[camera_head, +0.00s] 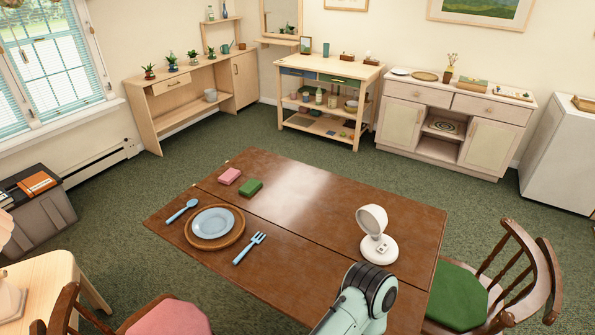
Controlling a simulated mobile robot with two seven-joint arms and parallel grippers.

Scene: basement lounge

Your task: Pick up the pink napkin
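The pink napkin (229,176) lies folded in a small thick block on the brown wooden table (305,215), near its far left edge. A similar green folded block (250,187) lies just to its right, with a small gap between them. Part of one of my arms shows at the bottom, right of the middle, over the near side of the table. No gripper fingers show in this view, so neither gripper can be placed relative to the napkin.
A blue plate (213,223) on a round wooden board sits between a blue spoon (182,210) and a blue fork (249,248). Chairs with pink (170,320) and green (457,298) seats stand close by. The table's middle is clear.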

